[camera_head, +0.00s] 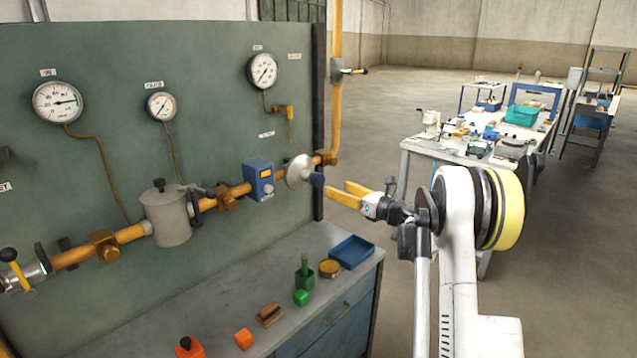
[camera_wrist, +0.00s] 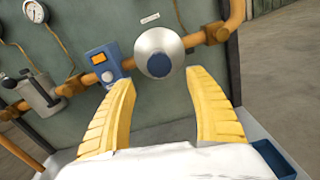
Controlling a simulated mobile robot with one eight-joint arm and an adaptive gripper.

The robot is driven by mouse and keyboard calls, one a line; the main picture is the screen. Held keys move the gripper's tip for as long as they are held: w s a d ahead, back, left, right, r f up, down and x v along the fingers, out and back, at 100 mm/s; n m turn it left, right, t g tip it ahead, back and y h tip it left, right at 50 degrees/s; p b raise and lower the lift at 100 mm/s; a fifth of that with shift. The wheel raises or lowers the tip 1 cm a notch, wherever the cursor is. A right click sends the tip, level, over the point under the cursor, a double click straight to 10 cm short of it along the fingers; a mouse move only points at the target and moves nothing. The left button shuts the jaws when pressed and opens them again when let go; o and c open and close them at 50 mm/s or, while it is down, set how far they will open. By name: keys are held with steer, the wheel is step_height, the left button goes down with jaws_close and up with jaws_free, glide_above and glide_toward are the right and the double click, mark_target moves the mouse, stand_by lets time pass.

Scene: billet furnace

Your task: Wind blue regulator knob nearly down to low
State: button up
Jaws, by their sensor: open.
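The blue regulator knob (camera_head: 317,180) sticks out from the front of a round pale grey regulator body (camera_head: 298,171) on the orange pipe. I cannot tell from the head view whether a finger touches the knob.
A blue meter box (camera_head: 259,180) sits on the pipe just left of the regulator. Gauges (camera_head: 262,70) hang on the green panel (camera_head: 210,110). Below, a bench (camera_head: 215,305) holds a blue tray (camera_head: 351,252) and small coloured items. A cluttered table (camera_head: 410,146) stands behind my arm.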

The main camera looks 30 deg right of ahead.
mark_target(321, 182)
steer(key=b+x, duration=0.1)
steer(key=x, duration=0.8)
steer(key=shift+b, duration=0.35)
steer(key=c, duration=1.2)
